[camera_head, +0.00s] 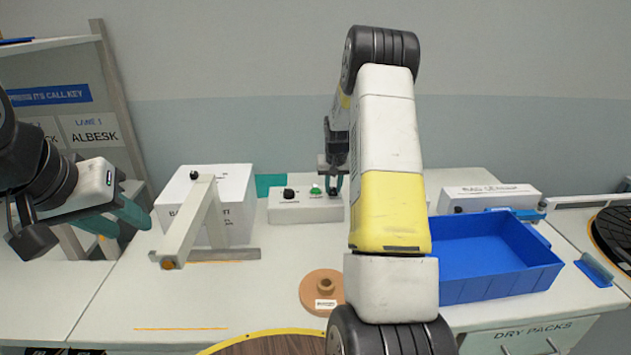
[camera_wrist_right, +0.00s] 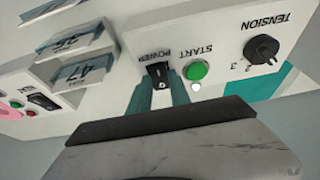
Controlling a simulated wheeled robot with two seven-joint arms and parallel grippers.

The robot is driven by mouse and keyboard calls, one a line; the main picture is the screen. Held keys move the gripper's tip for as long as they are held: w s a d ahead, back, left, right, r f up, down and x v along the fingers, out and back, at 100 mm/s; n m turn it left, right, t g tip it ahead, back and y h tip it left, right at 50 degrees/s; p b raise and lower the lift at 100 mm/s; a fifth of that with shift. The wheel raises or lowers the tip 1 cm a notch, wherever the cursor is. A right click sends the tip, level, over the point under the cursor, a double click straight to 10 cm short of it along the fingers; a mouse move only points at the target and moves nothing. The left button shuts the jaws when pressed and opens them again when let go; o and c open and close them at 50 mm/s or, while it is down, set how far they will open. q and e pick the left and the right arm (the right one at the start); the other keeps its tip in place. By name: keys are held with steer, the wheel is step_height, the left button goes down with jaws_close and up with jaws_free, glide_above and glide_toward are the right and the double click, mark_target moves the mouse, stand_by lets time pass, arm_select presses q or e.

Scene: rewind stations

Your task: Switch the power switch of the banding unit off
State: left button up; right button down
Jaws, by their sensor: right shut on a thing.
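The banding unit's control box (camera_head: 300,208) stands at the back of the table, with a black knob and a green start button on it. In the wrist view its power switch (camera_wrist_right: 158,72) is a small black rocker under an upside-down POWER label, with a white O mark visible. My right gripper (camera_wrist_right: 160,97) has its teal fingers on either side of the switch and is shut on it. In the head view my right gripper (camera_head: 333,182) is at the box, partly hidden by my arm. My left gripper (camera_head: 118,217) is empty, its fingers apart, at the left.
A white box (camera_head: 235,190) with a grey arm in front stands left of the control box. A tape roll (camera_head: 322,291) lies on the table (camera_head: 110,305). A blue bin (camera_head: 495,285) and a bag sealer (camera_head: 490,197) are at the right. Numbered tags (camera_wrist_right: 85,72) show in the wrist view.

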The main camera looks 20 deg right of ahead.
mark_target(333, 193)
steer(key=shift+w+d+r+g+y, duration=0.1)
steer(key=shift+w+g+y, duration=0.25)
steer(key=shift+g, duration=0.65)
steer(key=c, duration=1.2)
jaws_free()
step_height(333, 193, up, 8)
steer(key=s, duration=0.1)
